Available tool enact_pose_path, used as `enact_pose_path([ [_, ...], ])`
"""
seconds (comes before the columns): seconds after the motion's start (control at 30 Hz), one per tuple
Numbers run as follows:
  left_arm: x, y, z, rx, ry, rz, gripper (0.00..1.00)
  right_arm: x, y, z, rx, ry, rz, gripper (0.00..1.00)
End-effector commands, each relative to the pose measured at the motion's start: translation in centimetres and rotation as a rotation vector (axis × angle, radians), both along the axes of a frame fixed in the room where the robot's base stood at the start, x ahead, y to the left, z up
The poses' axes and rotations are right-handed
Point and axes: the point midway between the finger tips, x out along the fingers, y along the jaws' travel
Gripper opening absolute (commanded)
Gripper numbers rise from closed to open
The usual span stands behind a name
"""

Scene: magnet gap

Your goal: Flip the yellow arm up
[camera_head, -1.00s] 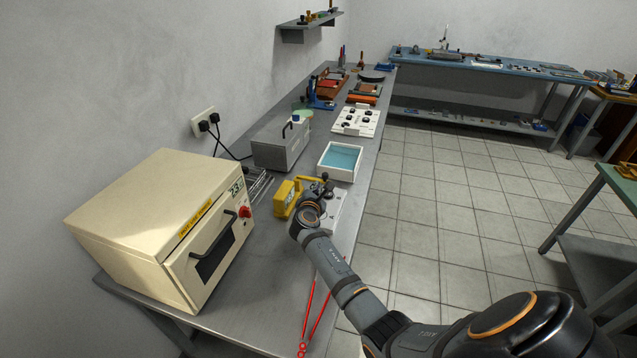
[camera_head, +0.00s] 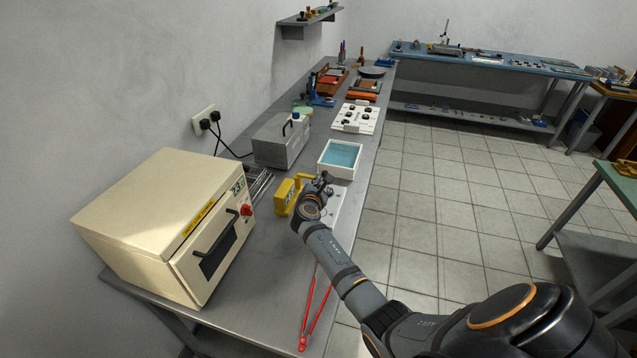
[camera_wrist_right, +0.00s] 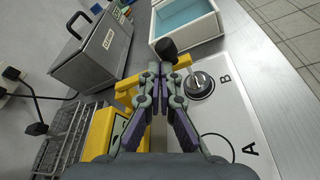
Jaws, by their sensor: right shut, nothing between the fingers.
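The yellow device (camera_head: 287,194) stands on the grey bench beside a white plate. In the right wrist view its yellow body (camera_wrist_right: 103,131) is left of my fingers, and a yellow arm (camera_wrist_right: 125,87) runs across behind them. A black knob (camera_wrist_right: 169,49) shows just beyond my fingertips; I cannot tell whether they touch it. The white plate (camera_wrist_right: 229,104) carries a round metal piece (camera_wrist_right: 199,85) and the letters A and B. My right gripper (camera_head: 323,182) is shut and empty, and its fingers (camera_wrist_right: 164,70) hide part of the yellow arm. My left gripper is not in view.
A white tray of blue liquid (camera_head: 325,170) stands just beyond the device. A grey cleaner box (camera_head: 278,145) and wire rack (camera_head: 259,185) are to the left. A cream oven (camera_head: 150,220) and red-handled tongs (camera_head: 318,303) are nearer. The bench edge is close on the right.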

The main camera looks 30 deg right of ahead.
Motion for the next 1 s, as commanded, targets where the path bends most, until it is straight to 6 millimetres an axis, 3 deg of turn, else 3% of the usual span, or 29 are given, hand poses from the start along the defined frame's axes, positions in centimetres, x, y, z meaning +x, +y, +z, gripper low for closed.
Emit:
enact_pose_path([
  [0.47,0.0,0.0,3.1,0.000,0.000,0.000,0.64,0.4,0.3,1.9,-0.095,0.113,0.000,0.00],
  [0.7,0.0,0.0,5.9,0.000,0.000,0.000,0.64,1.0,0.9,3.5,-0.230,0.270,0.000,0.00],
  [1.0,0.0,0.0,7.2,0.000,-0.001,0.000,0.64,2.3,1.9,4.9,-0.416,0.486,0.000,0.00],
])
